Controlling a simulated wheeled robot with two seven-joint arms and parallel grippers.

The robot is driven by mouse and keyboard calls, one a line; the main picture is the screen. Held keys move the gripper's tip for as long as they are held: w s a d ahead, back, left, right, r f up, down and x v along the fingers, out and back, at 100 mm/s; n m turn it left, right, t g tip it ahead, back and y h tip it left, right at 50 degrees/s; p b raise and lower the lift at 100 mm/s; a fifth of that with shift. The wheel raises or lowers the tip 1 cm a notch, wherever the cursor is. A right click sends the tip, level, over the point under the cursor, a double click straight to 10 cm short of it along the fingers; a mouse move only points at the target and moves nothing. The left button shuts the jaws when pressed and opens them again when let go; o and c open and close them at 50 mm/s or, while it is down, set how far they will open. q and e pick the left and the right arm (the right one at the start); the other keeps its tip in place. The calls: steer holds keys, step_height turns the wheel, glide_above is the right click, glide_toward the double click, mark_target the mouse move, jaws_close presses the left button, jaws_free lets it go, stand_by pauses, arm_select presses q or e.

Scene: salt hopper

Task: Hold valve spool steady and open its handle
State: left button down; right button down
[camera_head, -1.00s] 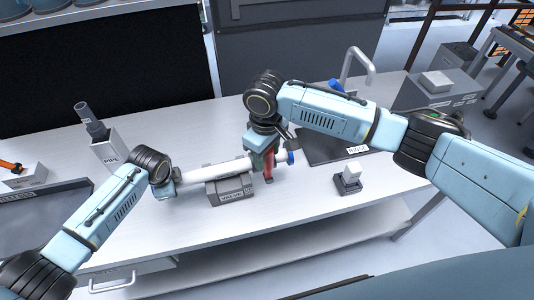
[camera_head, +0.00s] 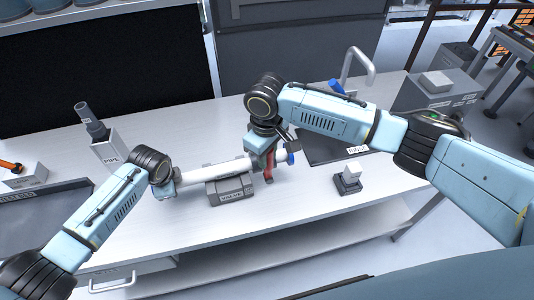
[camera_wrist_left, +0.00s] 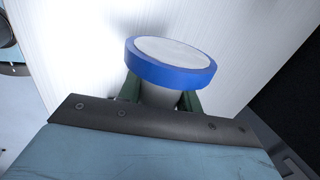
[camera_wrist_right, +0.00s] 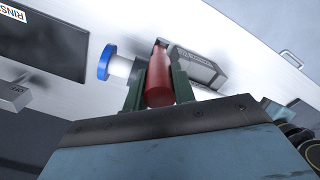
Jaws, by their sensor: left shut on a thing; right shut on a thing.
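The valve spool is a white pipe (camera_head: 212,172) lying across a grey cradle marked VALVE (camera_head: 231,191) on the bench. Its right end has a blue rim (camera_head: 291,158); the right wrist view shows this rim too (camera_wrist_right: 106,62). A red handle (camera_head: 269,167) sits on the spool right of the cradle. My left gripper (camera_head: 166,187) is shut on the spool's left end, and the left wrist view shows a blue-rimmed end (camera_wrist_left: 170,62) between its fingers. My right gripper (camera_wrist_right: 158,92) is shut on the red handle (camera_wrist_right: 159,77), which lies between its green fingers.
A small grey block with a white top (camera_head: 348,180) stands right of the spool. A dark mat (camera_head: 325,148) with a label lies behind it. A grey PIPE holder (camera_head: 107,150) stands at the left. The bench front is clear.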

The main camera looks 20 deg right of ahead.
steer(key=shift+d, duration=0.1)
steer(key=d+f+y, duration=0.5)
steer(key=d+y, duration=0.4)
steer(key=y, duration=0.4)
steer(key=shift+w+d+f+y, duration=0.25)
steer(key=shift+w+f+y, duration=0.05)
steer(key=shift+f, duration=0.1)
stand_by(0.5)
steer(key=c, duration=1.1)
jaws_free()
steer(key=shift+s+f, duration=0.1)
steer(key=shift+c, duration=0.2)
